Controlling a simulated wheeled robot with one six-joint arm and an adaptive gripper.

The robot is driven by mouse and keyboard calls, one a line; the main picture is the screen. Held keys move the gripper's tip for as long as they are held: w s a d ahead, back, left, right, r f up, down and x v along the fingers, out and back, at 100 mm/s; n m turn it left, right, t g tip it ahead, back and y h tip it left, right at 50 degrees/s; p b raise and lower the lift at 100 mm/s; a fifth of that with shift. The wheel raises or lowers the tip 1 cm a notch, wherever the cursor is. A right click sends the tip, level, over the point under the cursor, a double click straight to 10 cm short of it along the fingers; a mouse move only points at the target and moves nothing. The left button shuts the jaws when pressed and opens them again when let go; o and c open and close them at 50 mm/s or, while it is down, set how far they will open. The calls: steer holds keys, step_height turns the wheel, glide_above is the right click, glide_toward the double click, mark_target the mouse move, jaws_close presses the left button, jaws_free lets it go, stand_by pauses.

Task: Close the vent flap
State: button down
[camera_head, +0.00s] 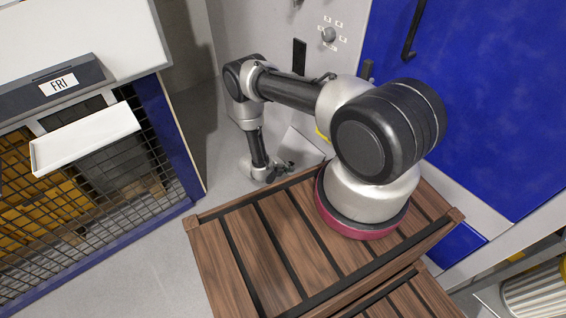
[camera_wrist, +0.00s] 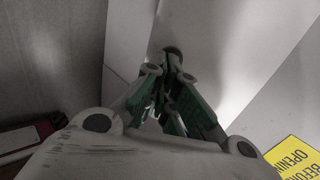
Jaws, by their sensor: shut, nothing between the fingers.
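A pale, slanted panel (camera_head: 304,146) stands out low from the grey cabinet wall, just right of my gripper; it looks like the vent flap. My gripper (camera_head: 284,166) is low, beyond the far edge of the wooden slatted deck. In the wrist view my gripper (camera_wrist: 172,72) has its green-padded fingers together and empty. A large pale surface (camera_wrist: 235,50) fills the upper right there and is probably the same panel. I cannot tell whether the fingers touch it. The panel's hinge and lower edge are not clear.
A yellow sign (camera_wrist: 298,157) is at the lower right of the wrist view. A blue door (camera_head: 470,90) is right of a dial (camera_head: 328,35). At left, a white tray-like plate (camera_head: 85,139) juts from a mesh cage (camera_head: 145,200). Grey floor (camera_head: 110,265) is open.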

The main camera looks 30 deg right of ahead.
mark_target(298, 168)
steer(key=x, duration=0.6)
steer(key=shift+f, duration=0.15)
steer(key=shift+x, duration=1.2)
steer(key=shift+d, duration=0.2)
steer(key=shift+a, duration=0.1)
steer(key=s+a, duration=0.2)
steer(key=a, duration=1.1)
steer(key=shift+s+a, duration=0.3)
steer(key=shift+s, duration=0.1)
